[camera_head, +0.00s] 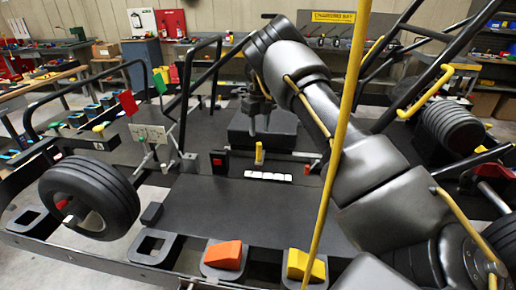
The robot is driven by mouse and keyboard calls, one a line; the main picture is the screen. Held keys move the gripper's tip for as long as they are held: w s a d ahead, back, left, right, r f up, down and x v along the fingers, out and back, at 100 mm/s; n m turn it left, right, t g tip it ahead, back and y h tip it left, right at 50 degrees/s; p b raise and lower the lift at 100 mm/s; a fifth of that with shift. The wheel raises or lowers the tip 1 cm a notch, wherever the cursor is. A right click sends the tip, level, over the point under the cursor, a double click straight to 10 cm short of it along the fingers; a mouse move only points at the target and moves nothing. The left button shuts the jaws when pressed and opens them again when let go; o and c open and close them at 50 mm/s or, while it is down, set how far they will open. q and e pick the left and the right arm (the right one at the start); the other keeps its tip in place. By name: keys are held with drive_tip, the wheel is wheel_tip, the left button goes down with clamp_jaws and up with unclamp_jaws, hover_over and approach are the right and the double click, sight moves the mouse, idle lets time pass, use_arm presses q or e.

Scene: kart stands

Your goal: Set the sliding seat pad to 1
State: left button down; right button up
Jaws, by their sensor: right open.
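A dark block that looks like the seat pad (285,140) sits mid-deck on the kart stand, partly behind my right gripper. An upright yellow tab (259,153) stands at its near side. A white strip of small marked tiles (268,176) lies just nearer than the tab; its marks are too small to read. My right gripper (259,125) points down above the pad, behind the yellow tab in the picture. It is open, with nothing visible between its fingers. I cannot tell whether it touches the pad. My left gripper is out of view.
A wheel (88,197) is at the left, with red and green flags (128,102) beyond it. Orange (222,254) and yellow (305,265) wedge-shaped pedals stand at the front. Black frame bars surround the deck. The dark panel (245,208) before the strip is clear.

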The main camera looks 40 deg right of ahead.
sight(259, 143)
wheel_tip(259, 143, down, 4)
drive_tip(key=shift+w+r, duration=0.1)
wheel_tip(259, 143, down, 4)
drive_tip(key=shift+p, duration=0.5)
drive_tip(key=shift+f, duration=0.8)
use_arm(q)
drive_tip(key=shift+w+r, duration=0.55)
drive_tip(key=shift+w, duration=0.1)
use_arm(e)
clamp_jaws()
